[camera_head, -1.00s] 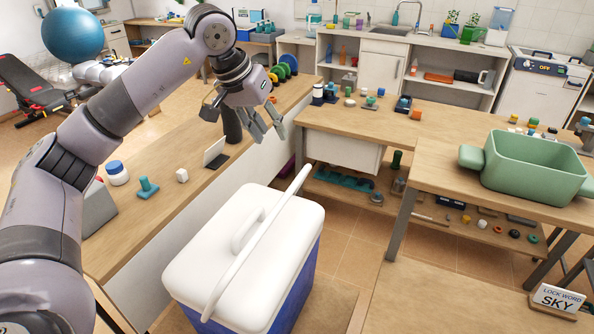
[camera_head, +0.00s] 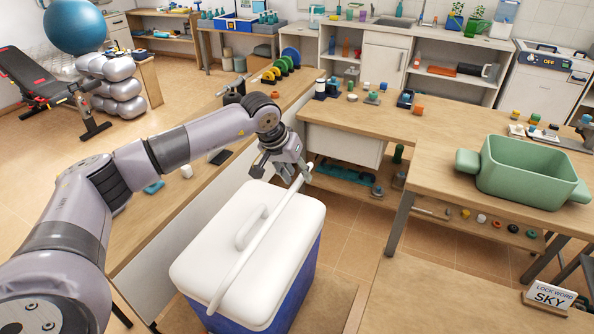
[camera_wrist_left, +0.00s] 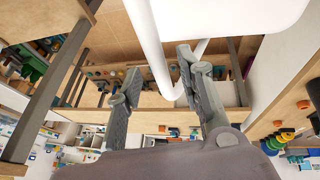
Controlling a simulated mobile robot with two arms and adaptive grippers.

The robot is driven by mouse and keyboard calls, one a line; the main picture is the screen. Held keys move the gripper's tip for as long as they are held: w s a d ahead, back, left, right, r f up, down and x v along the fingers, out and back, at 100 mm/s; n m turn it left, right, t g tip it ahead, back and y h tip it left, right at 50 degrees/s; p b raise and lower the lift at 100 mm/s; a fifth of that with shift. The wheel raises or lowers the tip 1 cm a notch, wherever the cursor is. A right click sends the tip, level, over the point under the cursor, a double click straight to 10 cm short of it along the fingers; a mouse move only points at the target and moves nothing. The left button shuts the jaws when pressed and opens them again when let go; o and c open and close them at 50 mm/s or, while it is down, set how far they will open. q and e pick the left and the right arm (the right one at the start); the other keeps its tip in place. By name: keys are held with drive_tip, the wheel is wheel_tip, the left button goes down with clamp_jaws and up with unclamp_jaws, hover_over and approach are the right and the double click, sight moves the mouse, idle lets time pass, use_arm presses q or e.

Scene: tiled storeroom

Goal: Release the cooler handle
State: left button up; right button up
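The white-lidded blue cooler (camera_head: 262,275) stands low in front of me. Its long white handle (camera_head: 258,243) runs diagonally across the lid, and its far corner sticks out past the lid's far edge. My left gripper (camera_head: 299,172) is at that far corner of the handle. In the left wrist view the two fingers are spread apart, with the white handle (camera_wrist_left: 153,40) passing between them. I cannot tell whether either finger touches it. The cooler's white lid (camera_wrist_left: 235,12) fills the top of that view. My right gripper is not in view.
A wooden bench (camera_head: 196,215) runs along the left of the cooler. A wooden table (camera_head: 425,180) with a green tub (camera_head: 530,172) stands to the right. A lock word sign (camera_head: 550,297) is at the lower right. Floor shows between cooler and table.

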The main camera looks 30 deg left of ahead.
use_arm(q)
drive_tip(key=shift+w+f, duration=0.1)
drive_tip(key=shift+f, duration=0.2)
drive_tip(key=shift+c, duration=0.4)
clamp_jaws()
idle(0.4)
